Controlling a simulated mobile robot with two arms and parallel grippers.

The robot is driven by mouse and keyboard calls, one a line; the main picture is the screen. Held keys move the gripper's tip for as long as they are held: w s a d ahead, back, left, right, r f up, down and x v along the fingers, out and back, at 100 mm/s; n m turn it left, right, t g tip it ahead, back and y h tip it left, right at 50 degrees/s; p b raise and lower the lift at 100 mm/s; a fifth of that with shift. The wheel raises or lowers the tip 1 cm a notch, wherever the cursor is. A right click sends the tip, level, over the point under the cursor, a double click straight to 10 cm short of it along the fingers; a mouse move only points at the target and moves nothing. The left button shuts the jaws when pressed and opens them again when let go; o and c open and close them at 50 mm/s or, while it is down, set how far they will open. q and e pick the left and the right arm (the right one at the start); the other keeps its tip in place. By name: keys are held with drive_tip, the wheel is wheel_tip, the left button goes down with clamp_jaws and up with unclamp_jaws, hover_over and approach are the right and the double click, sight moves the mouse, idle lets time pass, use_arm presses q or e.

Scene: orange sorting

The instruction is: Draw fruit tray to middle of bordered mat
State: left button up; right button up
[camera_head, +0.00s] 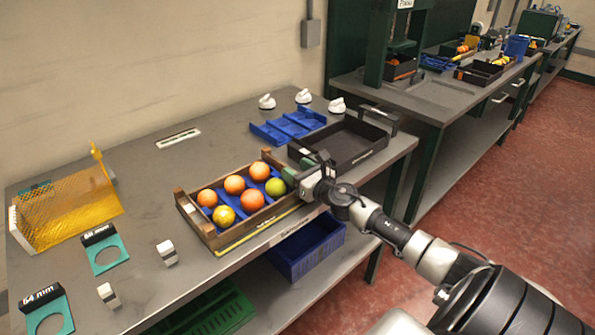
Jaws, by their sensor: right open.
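The fruit tray (209,231) is a brown wooden crate with a blue insert, near the front edge of the grey table. It holds several round fruits (252,200), orange, yellow and green. A yellow strip (258,232) shows along the tray's front side; it looks like a border of the mat, whose remaining area I cannot make out. My right gripper (306,171) is open at the tray's right end, beside the green fruit. I cannot tell whether its fingers touch or straddle the tray wall. My left gripper is not in view.
A black tray (352,143) and a blue divider (288,126) lie behind my right gripper. White knobs (303,96) stand at the back. A yellow mesh (70,205), teal size gauges (104,252) and white blocks (167,252) are at left. A blue bin (306,250) sits below.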

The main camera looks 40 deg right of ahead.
drive_tip(key=shift+s, duration=0.1)
drive_tip(key=s+b, duration=0.1)
drive_tip(key=s, duration=0.9)
drive_tip(key=shift+s+b, duration=0.3)
drive_tip(key=shift+b, duration=0.1)
drive_tip(key=shift+d, duration=0.1)
